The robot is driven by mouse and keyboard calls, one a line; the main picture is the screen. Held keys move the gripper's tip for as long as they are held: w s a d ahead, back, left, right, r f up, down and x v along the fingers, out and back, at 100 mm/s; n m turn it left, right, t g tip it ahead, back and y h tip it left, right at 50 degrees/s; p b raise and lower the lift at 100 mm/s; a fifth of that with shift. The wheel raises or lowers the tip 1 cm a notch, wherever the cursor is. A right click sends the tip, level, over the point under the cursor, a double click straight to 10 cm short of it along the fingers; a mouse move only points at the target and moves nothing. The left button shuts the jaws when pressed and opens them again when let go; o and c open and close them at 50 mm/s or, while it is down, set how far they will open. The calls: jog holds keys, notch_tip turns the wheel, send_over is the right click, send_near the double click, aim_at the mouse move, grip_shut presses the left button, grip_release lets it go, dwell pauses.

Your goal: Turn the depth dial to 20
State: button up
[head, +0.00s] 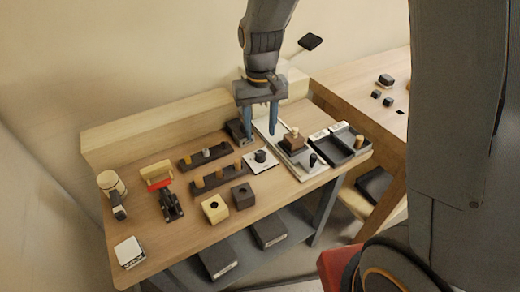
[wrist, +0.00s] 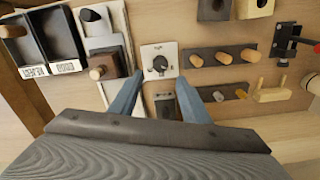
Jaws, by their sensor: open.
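The depth dial is a dark round knob on a white square plate on the bench. It shows near the middle of the bench in the head view (head: 261,156) and between my fingers in the wrist view (wrist: 160,64). The plate has small markings around the knob, too small to read, so I cannot tell the setting. My gripper (head: 258,138) has two blue fingers, apart and empty. In the head view it hangs above the bench, just behind the dial. In the wrist view the gripper (wrist: 160,88) points toward the plate, with its fingers apart from the knob.
Right of the dial stands a pale fixture with a brown block (head: 293,144), then a black tray (head: 341,143). Dark peg racks (head: 219,182) stand to the left. Two cube blocks (head: 215,208) are in front. A red-handled clamp (head: 170,200) stands farther left.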

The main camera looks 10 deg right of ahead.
aim_at(260, 152)
jog(key=shift+f+p, duration=0.7)
jog(key=shift+f, duration=3.2)
jog(key=shift+c, duration=0.3)
jog(key=c, duration=1)
